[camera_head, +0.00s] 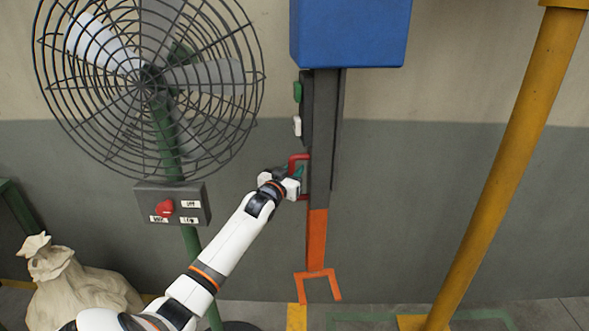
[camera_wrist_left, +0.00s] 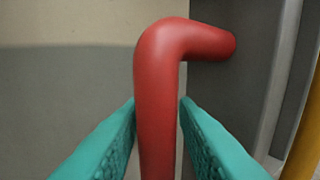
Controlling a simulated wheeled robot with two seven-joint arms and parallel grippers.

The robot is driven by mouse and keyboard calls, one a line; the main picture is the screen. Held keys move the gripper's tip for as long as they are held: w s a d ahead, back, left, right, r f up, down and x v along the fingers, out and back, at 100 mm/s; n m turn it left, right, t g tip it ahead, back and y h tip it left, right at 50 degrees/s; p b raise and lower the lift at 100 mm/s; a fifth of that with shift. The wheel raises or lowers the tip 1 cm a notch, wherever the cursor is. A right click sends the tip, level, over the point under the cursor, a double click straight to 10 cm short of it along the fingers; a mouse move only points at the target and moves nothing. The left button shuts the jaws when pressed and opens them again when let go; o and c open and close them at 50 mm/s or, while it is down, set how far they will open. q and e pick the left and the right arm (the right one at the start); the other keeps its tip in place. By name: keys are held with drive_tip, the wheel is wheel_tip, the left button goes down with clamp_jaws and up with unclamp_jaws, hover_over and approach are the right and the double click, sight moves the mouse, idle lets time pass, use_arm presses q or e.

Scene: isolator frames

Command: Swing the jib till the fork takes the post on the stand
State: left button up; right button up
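The jib (camera_head: 320,140) is a dark grey beam hanging below a blue box, with an orange lower end. Its orange fork (camera_head: 317,273) opens downward at the bottom. A red handle (camera_head: 292,158) sticks out from the jib's left side. My left gripper (camera_head: 293,178) is at this handle. In the left wrist view, its teal fingers lie close against both sides of the red handle (camera_wrist_left: 158,95). A yellow piece (camera_head: 297,318) shows just below the fork's left prong, cut off by the frame; I cannot tell whether it is the post. My right gripper is out of view.
A caged fan (camera_head: 150,75) stands left of the jib, with a switch box (camera_head: 173,204) below it. A tied sack (camera_head: 80,290) sits at bottom left. A thick yellow column (camera_head: 510,160) leans through the right side. The blue box (camera_head: 350,32) is above. Wall space between jib and column is clear.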

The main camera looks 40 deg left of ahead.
use_arm(q)
drive_tip(key=shift+w+a, duration=0.2)
drive_tip(key=shift+w, duration=0.4)
drive_tip(key=shift+c, duration=0.6)
clamp_jaws()
drive_tip(key=shift+d, duration=0.1)
